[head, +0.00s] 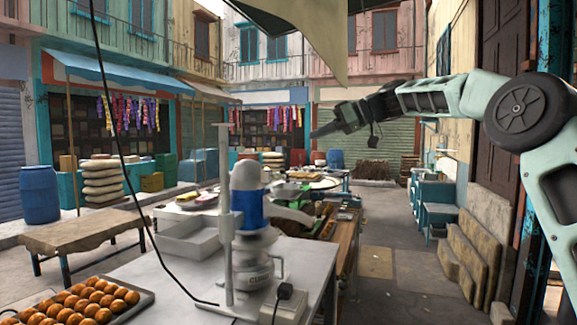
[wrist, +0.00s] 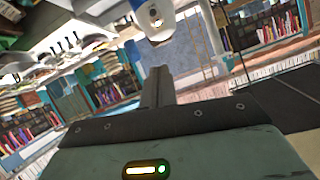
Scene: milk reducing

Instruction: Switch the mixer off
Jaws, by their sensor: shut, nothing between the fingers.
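The mixer (head: 251,207) stands on the white table in the head view, with a blue and white motor body fixed to a tall white stand (head: 226,215). A clear jar-like vessel (head: 253,272) is under the motor. A small white box (head: 285,298) with a dark plug or switch sits at the table's front; which it is, I cannot tell. My gripper (head: 318,132) is shut and empty, held in the air above and to the right of the mixer, apart from it. In the wrist view its closed fingers (wrist: 159,75) point toward a white and blue part, likely the mixer top (wrist: 154,18).
A white table (head: 185,268) carries a shallow white tray (head: 190,238). A tray of orange-brown balls (head: 85,300) is at the front left. A black cable (head: 130,165) hangs across the left. Open paving (head: 400,265) lies to the right.

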